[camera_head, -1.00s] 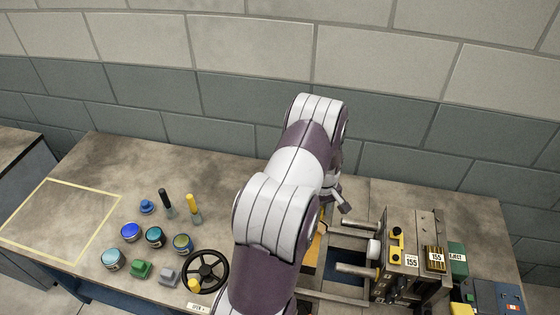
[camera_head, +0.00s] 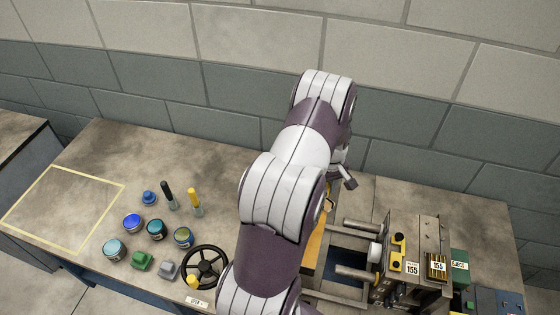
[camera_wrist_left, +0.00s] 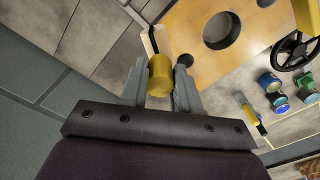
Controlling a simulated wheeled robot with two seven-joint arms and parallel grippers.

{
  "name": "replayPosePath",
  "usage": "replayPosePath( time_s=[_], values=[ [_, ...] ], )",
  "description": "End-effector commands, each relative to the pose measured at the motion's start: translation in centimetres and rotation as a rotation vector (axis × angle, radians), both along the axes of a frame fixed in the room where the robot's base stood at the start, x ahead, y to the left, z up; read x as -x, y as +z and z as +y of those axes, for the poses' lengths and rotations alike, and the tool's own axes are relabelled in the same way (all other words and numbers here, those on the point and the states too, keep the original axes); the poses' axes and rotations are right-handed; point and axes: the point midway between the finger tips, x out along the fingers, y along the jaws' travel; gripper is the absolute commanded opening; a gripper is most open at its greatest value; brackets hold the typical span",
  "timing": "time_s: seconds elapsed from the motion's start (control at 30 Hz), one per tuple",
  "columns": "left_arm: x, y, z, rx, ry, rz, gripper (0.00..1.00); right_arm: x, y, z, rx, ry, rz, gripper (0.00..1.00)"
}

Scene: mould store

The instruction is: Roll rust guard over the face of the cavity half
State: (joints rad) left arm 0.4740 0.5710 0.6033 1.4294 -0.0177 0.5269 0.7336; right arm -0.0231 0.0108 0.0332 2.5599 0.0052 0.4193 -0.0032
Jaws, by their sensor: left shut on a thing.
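My left gripper (camera_wrist_left: 160,88) is shut on a yellow cylindrical handle (camera_wrist_left: 160,76). A pale strip shows just beyond the handle; I cannot tell whether it belongs to the same tool. Beyond the fingers is an orange-tan plate (camera_wrist_left: 205,28) with a large round hole, perhaps the cavity half. Its edge shows in the head view (camera_head: 314,247), mostly behind my left arm. I cannot tell whether the held tool touches the plate. In the head view my arm hides most of the gripper. My right gripper is not in view.
A mould block (camera_head: 431,240) with "155" tags stands right of steel bars (camera_head: 358,272). A black handwheel (camera_head: 204,266) is at the bench front. A taped square (camera_head: 116,207) encloses bare bench.

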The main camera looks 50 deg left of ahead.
Motion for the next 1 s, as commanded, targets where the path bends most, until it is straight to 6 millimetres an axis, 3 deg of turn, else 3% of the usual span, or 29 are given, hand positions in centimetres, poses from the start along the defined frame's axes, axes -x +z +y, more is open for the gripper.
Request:
replayPosePath(
  time_s=[0.5,0.87,1.0],
  values=[
    [-0.3,4.7,0.3,-0.001,-0.009,-0.001,0.00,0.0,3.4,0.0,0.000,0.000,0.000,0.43],
    [-0.3,4.7,0.2,-0.001,-0.011,-0.001,0.00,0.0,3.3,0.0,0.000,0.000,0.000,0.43],
    [-0.9,4.2,-1.1,0.000,-0.092,-0.001,0.00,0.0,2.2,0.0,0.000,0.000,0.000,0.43]
  ],
)
